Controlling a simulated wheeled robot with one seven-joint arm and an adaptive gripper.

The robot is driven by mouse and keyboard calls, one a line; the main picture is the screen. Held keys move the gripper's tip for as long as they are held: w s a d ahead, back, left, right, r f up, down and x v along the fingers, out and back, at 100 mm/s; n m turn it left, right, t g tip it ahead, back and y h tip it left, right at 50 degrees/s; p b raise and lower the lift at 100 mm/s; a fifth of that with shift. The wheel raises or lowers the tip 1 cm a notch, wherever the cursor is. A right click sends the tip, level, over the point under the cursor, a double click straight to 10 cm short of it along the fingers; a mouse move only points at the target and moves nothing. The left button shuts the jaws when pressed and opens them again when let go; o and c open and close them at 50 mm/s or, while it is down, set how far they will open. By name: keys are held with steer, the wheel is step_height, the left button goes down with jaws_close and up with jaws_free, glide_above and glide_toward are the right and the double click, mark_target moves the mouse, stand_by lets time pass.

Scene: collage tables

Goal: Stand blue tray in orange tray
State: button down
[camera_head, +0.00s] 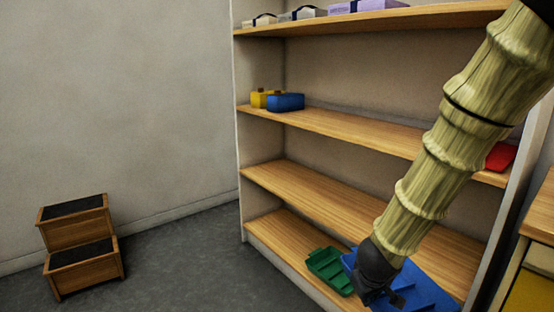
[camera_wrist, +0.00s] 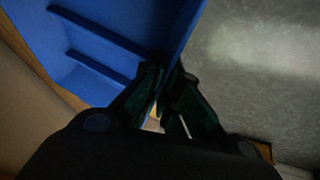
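The blue tray (camera_head: 425,290) is at the bottom shelf's right front, partly hidden by my arm. It fills the upper left of the wrist view (camera_wrist: 120,30), with ridges across its inside. My gripper (camera_head: 372,290) is at the tray's left front edge. In the wrist view my two dark fingers (camera_wrist: 167,78) lie on either side of the tray's wall and look closed on it. The fingertip contact is dark and hard to make out. I cannot make out an orange tray in either view.
A green tray (camera_head: 328,268) lies just left of the blue tray. The shelf unit (camera_head: 340,185) holds yellow (camera_head: 260,99) and blue (camera_head: 286,102) bins and a red item (camera_head: 501,156) higher up. A step stool (camera_head: 80,245) stands left. The floor between is clear.

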steer(key=s+a+f+m+g+h, duration=0.1)
steer(key=a+f+m+h, duration=0.1)
steer(key=a+f+m, duration=0.2)
steer(key=s+r+p, duration=0.3)
steer(key=r+p, duration=1.5)
steer(key=p, duration=1.4)
steer(key=shift+s+d+r+m+p, duration=0.2)
steer(key=shift+d+r+m+p, duration=0.05)
steer(key=shift+d+m+p, duration=0.1)
